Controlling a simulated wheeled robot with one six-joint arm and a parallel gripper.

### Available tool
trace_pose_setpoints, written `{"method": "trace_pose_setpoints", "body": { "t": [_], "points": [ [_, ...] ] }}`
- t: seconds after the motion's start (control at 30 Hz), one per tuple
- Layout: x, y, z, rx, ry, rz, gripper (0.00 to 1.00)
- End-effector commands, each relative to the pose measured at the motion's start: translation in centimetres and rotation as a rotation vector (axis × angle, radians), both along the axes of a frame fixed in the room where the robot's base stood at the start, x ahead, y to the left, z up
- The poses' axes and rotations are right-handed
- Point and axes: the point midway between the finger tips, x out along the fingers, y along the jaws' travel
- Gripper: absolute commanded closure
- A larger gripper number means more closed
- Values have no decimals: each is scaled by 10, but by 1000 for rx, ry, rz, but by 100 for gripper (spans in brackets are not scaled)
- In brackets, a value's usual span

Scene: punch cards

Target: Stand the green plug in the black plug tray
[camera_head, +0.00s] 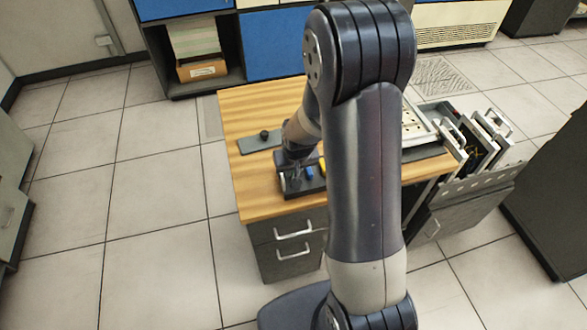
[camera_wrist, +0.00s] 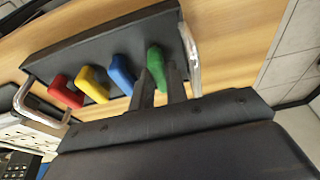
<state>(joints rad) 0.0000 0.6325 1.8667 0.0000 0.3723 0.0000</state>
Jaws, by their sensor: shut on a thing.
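The black plug tray (camera_wrist: 95,42) lies on the wooden desk, with a metal handle at each end. It also shows in the head view (camera_head: 293,187), partly behind my arm. The green plug (camera_wrist: 155,60) is at the right end of the row in the wrist view, by the right handle. My gripper (camera_wrist: 161,76) is shut on the green plug, over the tray. I cannot tell whether the plug's foot is seated or slightly above the tray. The green plug is hidden in the head view.
Blue (camera_wrist: 121,72), yellow (camera_wrist: 94,84) and red (camera_wrist: 65,92) plugs stand in the tray, left of the green one. A dark plate with a black knob (camera_head: 264,136) lies behind on the desk (camera_head: 250,105). A pale tray (camera_head: 416,128) is at the right.

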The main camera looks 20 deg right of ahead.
Motion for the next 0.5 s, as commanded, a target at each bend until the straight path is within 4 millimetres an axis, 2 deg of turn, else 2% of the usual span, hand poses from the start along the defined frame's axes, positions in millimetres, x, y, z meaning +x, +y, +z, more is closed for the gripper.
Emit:
{"method": "trace_pose_setpoints", "body": {
  "t": [0.5],
  "points": [
    [0, 0, -8, 0, 0, 0, 100]
  ]
}}
